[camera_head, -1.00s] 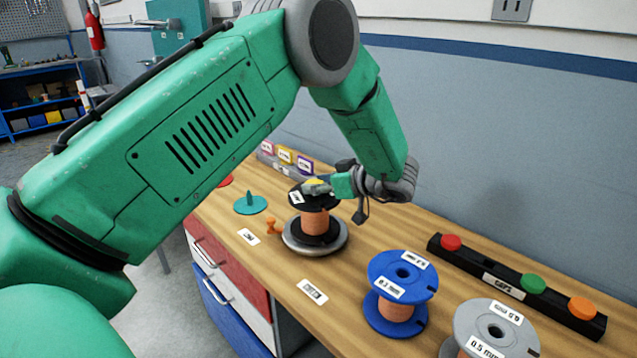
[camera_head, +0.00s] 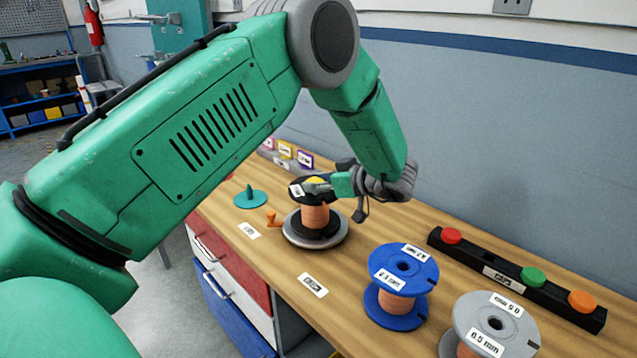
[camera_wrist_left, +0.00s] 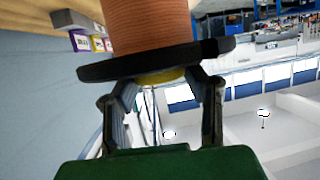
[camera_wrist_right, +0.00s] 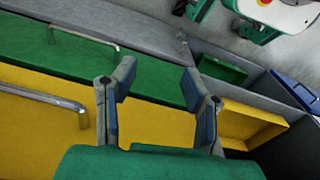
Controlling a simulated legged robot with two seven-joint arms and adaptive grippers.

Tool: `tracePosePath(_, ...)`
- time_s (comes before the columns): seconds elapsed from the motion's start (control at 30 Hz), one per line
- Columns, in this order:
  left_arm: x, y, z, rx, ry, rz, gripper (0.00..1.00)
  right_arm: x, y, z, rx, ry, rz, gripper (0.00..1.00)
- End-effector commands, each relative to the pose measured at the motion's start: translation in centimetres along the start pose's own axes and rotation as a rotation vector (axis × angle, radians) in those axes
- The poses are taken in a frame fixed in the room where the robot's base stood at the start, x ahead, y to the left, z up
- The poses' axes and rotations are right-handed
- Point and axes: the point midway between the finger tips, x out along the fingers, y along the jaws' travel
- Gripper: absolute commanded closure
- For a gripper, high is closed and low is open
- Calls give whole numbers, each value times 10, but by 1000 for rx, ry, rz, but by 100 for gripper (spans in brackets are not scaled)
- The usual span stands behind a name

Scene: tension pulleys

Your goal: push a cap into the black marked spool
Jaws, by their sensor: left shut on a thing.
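The black spool (camera_head: 299,192), wound with copper-coloured wire, stands upright on a round grey base (camera_head: 290,236) on the wooden bench. A white label shows on its top flange. My left gripper (camera_head: 318,187) is at the top of this spool, shut on a yellow cap (camera_head: 316,181). In the left wrist view the yellow cap (camera_wrist_left: 160,76) sits between the fingertips against the black flange. How deep it is in the spool's hole is hidden. My right gripper (camera_wrist_right: 160,88) shows only in the right wrist view, open and empty, above yellow and green drawer fronts.
A blue spool (camera_head: 386,258) and a grey spool (camera_head: 470,318) stand nearer on the bench. A black cap rack (camera_head: 470,256) at the right holds red, green and orange caps. A teal disc with a peg (camera_head: 250,200) and a small orange part (camera_head: 272,218) lie left of the black spool.

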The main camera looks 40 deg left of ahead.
Motion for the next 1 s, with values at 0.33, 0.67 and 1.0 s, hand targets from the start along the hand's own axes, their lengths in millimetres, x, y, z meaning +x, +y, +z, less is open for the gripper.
tracePosePath(0.33, 1, -3, 9, 11, -15, -4, 36, 1, 0, 0, 0, 0, 0, 60)
tracePosePath(0.67, 0, -2, 10, 13, -16, -3, 36, 1, 0, 0, 0, 0, 0, 60)
tracePosePath(1.0, -30, -1, 8, 12, -14, 2, 36, 0, 0, 1, 0, 1, 0, 60)
